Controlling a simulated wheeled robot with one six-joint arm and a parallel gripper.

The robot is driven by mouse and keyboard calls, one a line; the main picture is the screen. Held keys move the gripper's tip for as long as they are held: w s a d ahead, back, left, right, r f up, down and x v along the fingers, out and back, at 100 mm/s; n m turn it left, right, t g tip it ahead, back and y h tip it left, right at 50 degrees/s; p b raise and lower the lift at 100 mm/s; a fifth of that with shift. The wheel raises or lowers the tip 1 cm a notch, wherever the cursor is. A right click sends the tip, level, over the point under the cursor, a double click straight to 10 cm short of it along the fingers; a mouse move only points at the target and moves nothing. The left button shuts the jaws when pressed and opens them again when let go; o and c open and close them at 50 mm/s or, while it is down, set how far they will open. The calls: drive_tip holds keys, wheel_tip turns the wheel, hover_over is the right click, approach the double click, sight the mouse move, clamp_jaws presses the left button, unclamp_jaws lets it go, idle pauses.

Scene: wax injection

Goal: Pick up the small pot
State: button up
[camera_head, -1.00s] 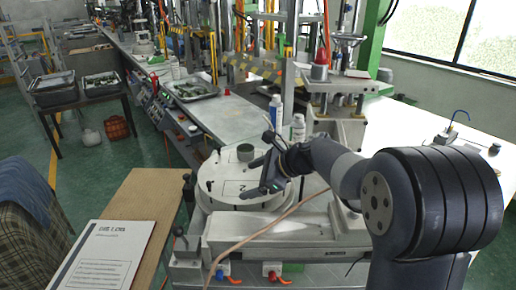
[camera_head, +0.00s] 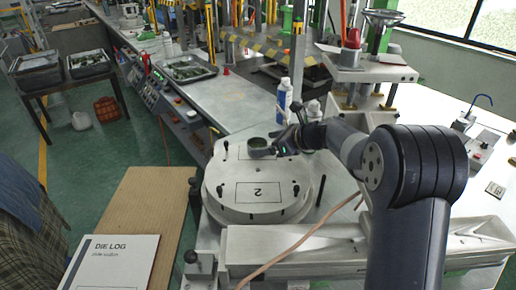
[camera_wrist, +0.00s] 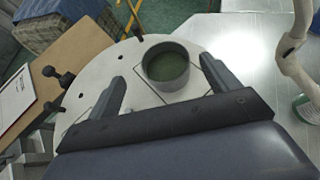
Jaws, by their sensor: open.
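The small pot (camera_wrist: 168,66) is a short grey cylinder with a dark green inside. It stands upright on a round pale disc (camera_wrist: 210,44) in the wrist view. My gripper (camera_wrist: 161,76) is open, with one finger to the left of the pot and the other to its right. The pot lies between and slightly beyond the fingertips; I cannot tell whether they touch it. In the head view the pot (camera_head: 258,142) is partly hidden behind my gripper (camera_head: 262,151), on the disc (camera_head: 222,206) marked 2.
Black pegs and knobs stick up around the disc. A brown board (camera_head: 150,205) with a die log booklet (camera_head: 112,262) is at the left. A metal press (camera_head: 365,75) rises behind the arm. A hose (camera_head: 300,235) crosses in front.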

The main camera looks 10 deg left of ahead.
sight(250, 145)
drive_tip(key=x, duration=0.3)
drive_tip(key=p+x, duration=0.1)
drive_tip(key=x, duration=0.1)
drive_tip(key=shift+w+d+f, duration=0.1)
drive_tip(key=shift+w, duration=0.2)
drive_tip(key=c, duration=1.2)
drive_tip(key=shift+o, duration=0.2)
